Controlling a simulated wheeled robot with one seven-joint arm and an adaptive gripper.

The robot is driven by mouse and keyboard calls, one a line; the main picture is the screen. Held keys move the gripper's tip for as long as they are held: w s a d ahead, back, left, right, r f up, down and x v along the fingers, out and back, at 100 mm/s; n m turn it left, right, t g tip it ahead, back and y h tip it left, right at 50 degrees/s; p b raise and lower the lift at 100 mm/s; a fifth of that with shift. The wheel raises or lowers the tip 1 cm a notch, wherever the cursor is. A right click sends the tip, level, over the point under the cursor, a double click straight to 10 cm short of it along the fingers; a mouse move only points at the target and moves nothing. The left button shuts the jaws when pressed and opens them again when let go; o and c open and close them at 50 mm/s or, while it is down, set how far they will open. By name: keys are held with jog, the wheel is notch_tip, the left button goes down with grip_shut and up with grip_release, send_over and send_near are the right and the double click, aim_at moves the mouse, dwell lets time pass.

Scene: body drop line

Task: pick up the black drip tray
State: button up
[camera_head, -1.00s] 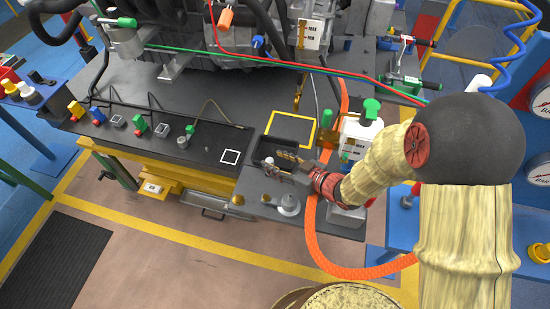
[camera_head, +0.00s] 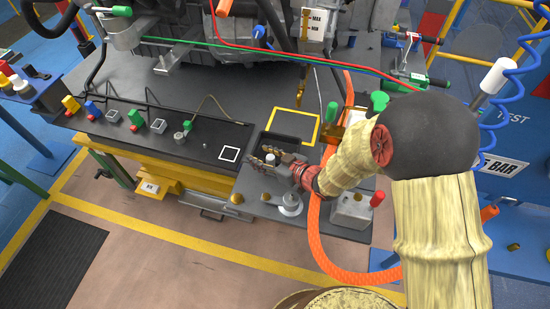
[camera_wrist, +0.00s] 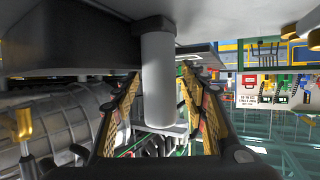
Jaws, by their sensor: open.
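The black drip tray (camera_head: 286,146) appears as a shallow dark rectangular tray on the grey bench, just below the yellow square outline and partly hidden by my gripper. My gripper (camera_head: 267,154) is open at the tray's near-left side and points left. In the wrist view my gripper (camera_wrist: 160,100) has its two gold-patterned fingers apart, with a light grey upright cylinder (camera_wrist: 158,80) between them. The cylinder (camera_head: 270,159) is small in the head view. I cannot tell whether it belongs to the tray or whether a finger touches it.
A grey knob (camera_head: 290,203) and a brass knob (camera_head: 237,198) stand on the near bench edge. A black panel (camera_head: 190,150) with coloured switches lies left. An orange hose (camera_head: 315,235) loops at the right. The engine (camera_head: 225,45) stands behind, and a green-capped bottle (camera_head: 380,101) is mostly hidden.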

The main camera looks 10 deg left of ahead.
jog(key=c, duration=0.3)
jog(key=c, duration=0.7)
grip_shut()
